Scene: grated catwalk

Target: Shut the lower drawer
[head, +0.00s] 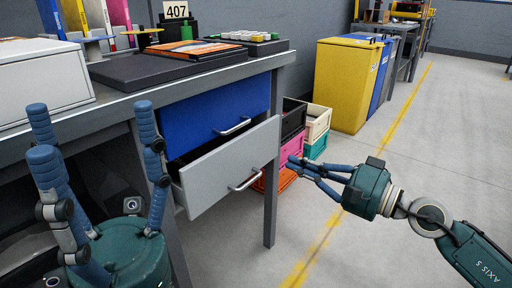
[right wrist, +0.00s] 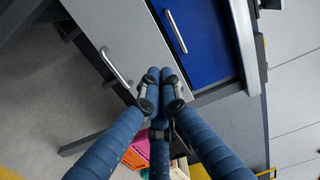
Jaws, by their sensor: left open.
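The lower drawer (head: 225,172) has a grey front with a silver bar handle (head: 245,181). It stands pulled out under the desk top, with a dark gap behind its front. It also shows in the right wrist view (right wrist: 98,28), with its handle (right wrist: 115,68). My right gripper (head: 297,166) is just right of the drawer front's right edge. Its fingers are drawn together at the tips with nothing between them; I cannot tell whether they touch the drawer. My left gripper (head: 92,130) is open and empty in front of the desk, left of the drawer.
The blue upper drawer (head: 216,117) is above and looks shut. The desk leg (head: 270,205) stands right of the drawers. Coloured crates (head: 315,122) are stacked behind it, and a yellow bin (head: 342,85) stands further back. The floor at the right is clear.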

